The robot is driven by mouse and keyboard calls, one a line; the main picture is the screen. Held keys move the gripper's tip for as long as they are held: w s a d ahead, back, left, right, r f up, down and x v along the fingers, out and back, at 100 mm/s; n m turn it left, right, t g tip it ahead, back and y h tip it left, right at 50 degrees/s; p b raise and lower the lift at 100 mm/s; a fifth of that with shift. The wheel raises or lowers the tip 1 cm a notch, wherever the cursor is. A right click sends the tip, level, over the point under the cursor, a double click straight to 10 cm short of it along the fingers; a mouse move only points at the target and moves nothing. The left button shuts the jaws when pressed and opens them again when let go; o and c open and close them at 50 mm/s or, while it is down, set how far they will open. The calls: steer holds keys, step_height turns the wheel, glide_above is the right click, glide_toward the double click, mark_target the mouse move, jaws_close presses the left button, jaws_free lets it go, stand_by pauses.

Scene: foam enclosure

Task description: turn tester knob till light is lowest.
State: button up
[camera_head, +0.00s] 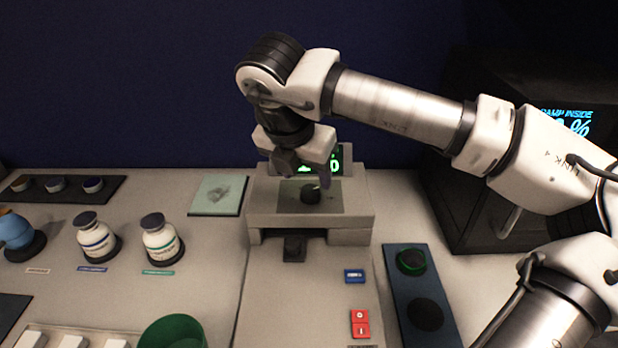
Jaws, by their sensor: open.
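A pale grey tester (352,205) stands at the middle, with a green-lit display (337,158) at its back, partly hidden by my gripper. A small dark round piece, knob-like (311,196), sits on the grey plate on its top. A black block-like piece (294,249) sits at its front. I cannot tell for certain which is the tester knob. My gripper (306,177) is open, pointing down just above and behind the round piece; I cannot tell if it touches it. A black box (465,170) at the right has a lit blue "lamp inside" readout (572,122), its figure partly hidden by my arm.
Two white bottles (160,240) and a blue vessel (14,231) stand at the left. A green cup (172,333) is at the front. A dark strip with a green-ringed disc (411,261), a blue switch (354,276) and a red switch (360,323) lie right of centre.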

mark_target(310, 189)
steer(key=shift+p+x, duration=0.4)
steer(key=shift+x, duration=1.95)
steer(key=c, duration=1)
